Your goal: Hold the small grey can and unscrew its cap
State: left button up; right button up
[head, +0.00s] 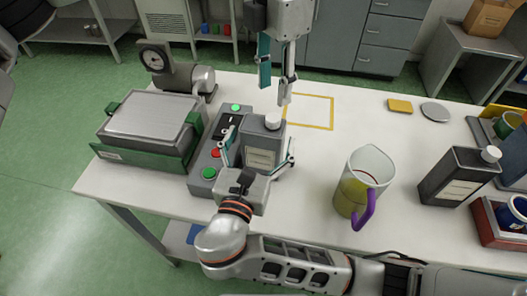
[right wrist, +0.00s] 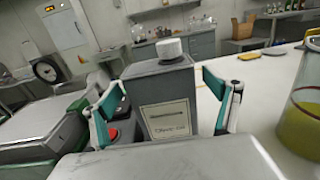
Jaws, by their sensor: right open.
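The small grey can (head: 262,155) stands upright on the white table, with a pale label and a white cap (head: 273,118) on top. It also shows in the right wrist view (right wrist: 160,88), its cap (right wrist: 169,47) in place. My right gripper (head: 259,150) is open, its fingers on either side of the can's body; in the wrist view a gap shows by the right finger. My left gripper (head: 275,95) points down above and just behind the cap, its two fingers apart with nothing between them. A larger grey can (head: 455,178) with a white cap stands at the right.
A control box (head: 208,172) with red and green buttons sits close left of the can, beside a green-and-grey machine (head: 150,125) and a gauge (head: 153,60). A jug (head: 362,180) with a purple handle stands to the right. A yellow outlined square (head: 310,127) behind is bare.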

aim_at(273, 117)
jog(key=shift+x, duration=1.15)
jog(key=c, duration=2.3)
pick_arm(q)
jog(key=m, duration=0.5)
pick_arm(e)
jog(key=shift+c, duration=0.2)
pick_arm(q)
jog(key=m, duration=0.3)
jog(key=shift+m, duration=0.3)
jog(key=m, duration=0.9)
jog(key=shift+f, duration=4)
